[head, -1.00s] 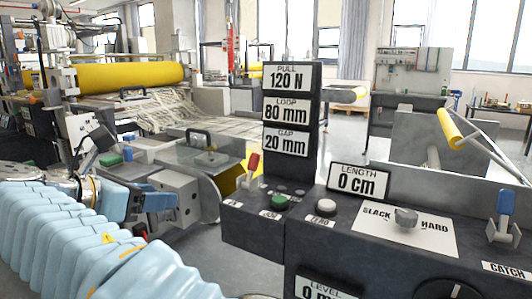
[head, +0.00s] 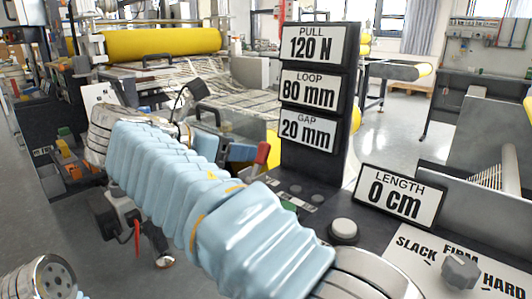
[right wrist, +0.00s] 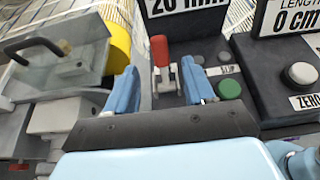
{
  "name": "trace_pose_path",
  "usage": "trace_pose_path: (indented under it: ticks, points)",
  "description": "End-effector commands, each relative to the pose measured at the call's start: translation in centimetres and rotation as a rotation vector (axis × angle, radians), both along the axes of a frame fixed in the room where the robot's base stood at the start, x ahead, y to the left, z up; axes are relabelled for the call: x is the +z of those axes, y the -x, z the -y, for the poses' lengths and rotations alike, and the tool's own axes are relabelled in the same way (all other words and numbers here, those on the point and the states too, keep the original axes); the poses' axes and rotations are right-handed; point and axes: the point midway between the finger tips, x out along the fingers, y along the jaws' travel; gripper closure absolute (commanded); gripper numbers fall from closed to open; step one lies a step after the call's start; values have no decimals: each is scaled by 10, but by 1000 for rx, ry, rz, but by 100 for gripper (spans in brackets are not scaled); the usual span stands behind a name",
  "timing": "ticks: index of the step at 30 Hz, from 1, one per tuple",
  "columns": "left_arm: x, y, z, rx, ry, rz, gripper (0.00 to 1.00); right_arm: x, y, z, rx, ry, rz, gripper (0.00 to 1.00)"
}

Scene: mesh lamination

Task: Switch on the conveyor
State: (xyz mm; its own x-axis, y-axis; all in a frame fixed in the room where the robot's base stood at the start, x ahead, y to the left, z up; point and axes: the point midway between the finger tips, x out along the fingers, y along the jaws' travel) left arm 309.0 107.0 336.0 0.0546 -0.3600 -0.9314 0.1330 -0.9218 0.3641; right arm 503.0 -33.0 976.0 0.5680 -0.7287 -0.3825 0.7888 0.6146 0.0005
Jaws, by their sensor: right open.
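A lever with a red handle (right wrist: 160,50) stands upright on the dark control panel. In the head view the red handle (head: 263,152) shows just right of my right gripper (head: 238,151). In the right wrist view my right gripper (right wrist: 161,87) is open, with its blue fingers on either side of the lever's line. Nothing is held between them; I cannot tell whether either finger touches the lever. A green button (right wrist: 229,88) sits right of the right finger. My sleeved right arm crosses the head view and hides part of the panel. My left gripper is out of view.
A white button (head: 344,227) and the "0 cm" length sign (head: 399,196) are right of the lever. A tall sign post (head: 312,90) stands behind the panel. A yellow roller (head: 165,42) is at the back left. A clear guard (right wrist: 75,50) lies left of the gripper.

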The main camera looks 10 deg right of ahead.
Motion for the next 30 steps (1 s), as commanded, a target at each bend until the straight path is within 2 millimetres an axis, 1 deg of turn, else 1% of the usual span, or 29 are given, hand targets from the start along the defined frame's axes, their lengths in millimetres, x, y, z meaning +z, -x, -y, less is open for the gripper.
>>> trace_pose_path:
  ticks: [1, 3, 6, 10, 15, 24, 26, 30]
  points:
    - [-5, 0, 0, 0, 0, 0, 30, -8, -6, 10, -3, 1, -3, 47]
    - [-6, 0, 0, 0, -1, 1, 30, -13, -16, 22, -3, 0, -2, 47]
    - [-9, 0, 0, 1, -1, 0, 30, -21, -28, 37, -2, 0, -1, 47]
    - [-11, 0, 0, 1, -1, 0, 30, -29, -41, 53, -1, 1, -1, 47]
    - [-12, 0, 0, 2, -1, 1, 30, -34, -49, 63, 0, 1, -1, 47]
    - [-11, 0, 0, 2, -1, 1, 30, -35, -51, 65, 1, 0, 0, 47]
    - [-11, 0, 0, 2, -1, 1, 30, -35, -51, 65, 1, 0, 0, 54]
    - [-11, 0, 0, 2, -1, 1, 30, -35, -50, 65, 1, 0, 0, 76]
